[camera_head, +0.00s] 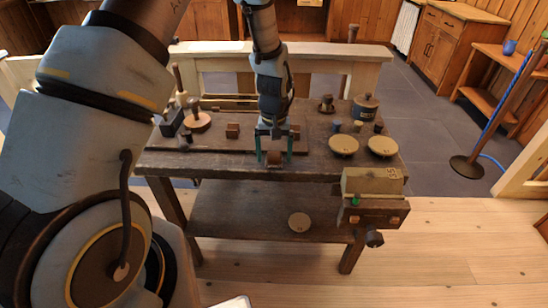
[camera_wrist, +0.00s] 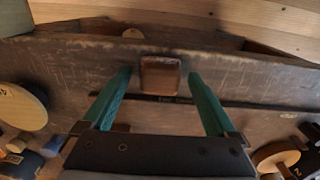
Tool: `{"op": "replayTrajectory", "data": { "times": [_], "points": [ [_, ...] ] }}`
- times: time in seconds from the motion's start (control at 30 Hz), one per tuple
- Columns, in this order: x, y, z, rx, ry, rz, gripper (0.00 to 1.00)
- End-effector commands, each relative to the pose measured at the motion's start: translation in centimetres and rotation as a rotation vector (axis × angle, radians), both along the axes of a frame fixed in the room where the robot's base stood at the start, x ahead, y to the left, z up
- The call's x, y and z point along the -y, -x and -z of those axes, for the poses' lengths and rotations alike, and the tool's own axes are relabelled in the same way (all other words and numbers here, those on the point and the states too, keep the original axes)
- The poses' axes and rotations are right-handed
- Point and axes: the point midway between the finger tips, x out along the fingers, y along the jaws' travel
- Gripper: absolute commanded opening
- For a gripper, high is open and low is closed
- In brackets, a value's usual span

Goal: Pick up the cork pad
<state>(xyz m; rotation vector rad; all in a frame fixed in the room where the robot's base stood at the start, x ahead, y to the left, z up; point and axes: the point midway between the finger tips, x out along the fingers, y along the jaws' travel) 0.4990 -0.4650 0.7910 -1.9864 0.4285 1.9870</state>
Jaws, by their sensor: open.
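A small brown block (camera_head: 274,158) with a paler rim lies at the front edge of the dark workbench; it may be the cork pad, but I cannot tell for sure. In the wrist view the block (camera_wrist: 160,76) shows centred between the green fingertips. My gripper (camera_head: 274,155) is open, pointing down, with one finger on each side of the block. In the wrist view my gripper (camera_wrist: 160,73) shows clear gaps between both fingers and the block. Whether the fingertips reach down to its height is hard to tell.
Two tan discs (camera_head: 343,145) (camera_head: 382,146) and a dark jar (camera_head: 365,107) stand on the right. Another brown block (camera_head: 232,131) and a spool (camera_head: 197,121) are on the left. A vise (camera_head: 372,195) juts from the front right. A disc (camera_head: 299,221) lies on the lower shelf.

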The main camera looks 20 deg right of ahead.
Motion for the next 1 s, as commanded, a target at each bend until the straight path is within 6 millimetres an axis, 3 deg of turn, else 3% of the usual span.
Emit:
{"op": "replayTrajectory", "data": {
  "times": [0.2,0.9,1.0],
  "points": [
    [0.0,-0.02,0.06,0.001,0.0,0.0,0.91],
    [-0.01,-0.02,0.03,0.0,0.0,0.0,0.13],
    [0.0,-0.01,0.03,0.0,0.0,0.001,0.1]
  ]
}}
